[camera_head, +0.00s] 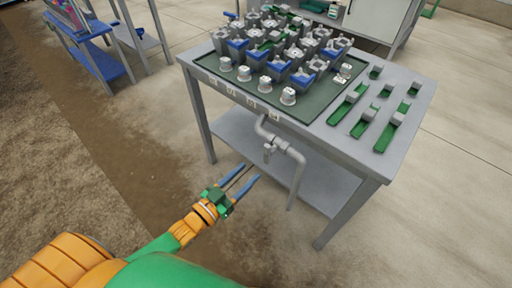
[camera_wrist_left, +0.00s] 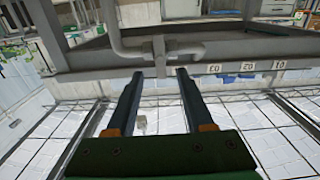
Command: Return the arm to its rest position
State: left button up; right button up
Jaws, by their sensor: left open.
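My left gripper (camera_head: 241,177) is in the lower middle of the head view, in front of the grey table and below its top. Its two blue fingers are apart, with nothing between them. In the left wrist view the open fingers (camera_wrist_left: 158,75) point toward a grey pipe with a valve (camera_wrist_left: 158,50) under the table edge. The same pipe (camera_head: 283,145) hangs below the table's front edge in the head view, beyond the fingertips. I cannot tell the exact gap between them. My right gripper is in neither view.
The grey table (camera_head: 395,158) carries a dark green tray (camera_head: 232,92) with several blue and grey valve fittings. Several green pieces with grey blocks (camera_head: 348,103) lie at its right. A lower shelf (camera_head: 325,180) is bare. A blue rack (camera_head: 98,62) stands at the back left. Floor around the gripper is clear.

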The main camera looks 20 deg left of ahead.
pick_arm(q)
jog(key=s+a+f+g+y, duration=0.1)
jog(key=s+f+g+y, duration=0.15)
jog(key=f, duration=0.45)
jog(key=s+a+f+n+g+y, duration=0.1)
jog(key=s+a+f+g, duration=0.2)
jog(key=f, duration=0.4)
jog(key=s+f+g+y, duration=0.1)
jog(key=s+f+g, duration=0.1)
jog(key=s+f, duration=0.45)
jog(key=s+f+g+y, duration=0.1)
jog(key=s+f+g, duration=0.4)
jog(key=s+f, duration=0.35)
jog(key=s+d+f+g, duration=0.2)
jog(key=s+f+g, duration=0.15)
jog(key=s, duration=0.65)
notch_tip(320, 180, up, 16)
jog(key=p, duration=1.5)
jog(key=shift+y, duration=0.35)
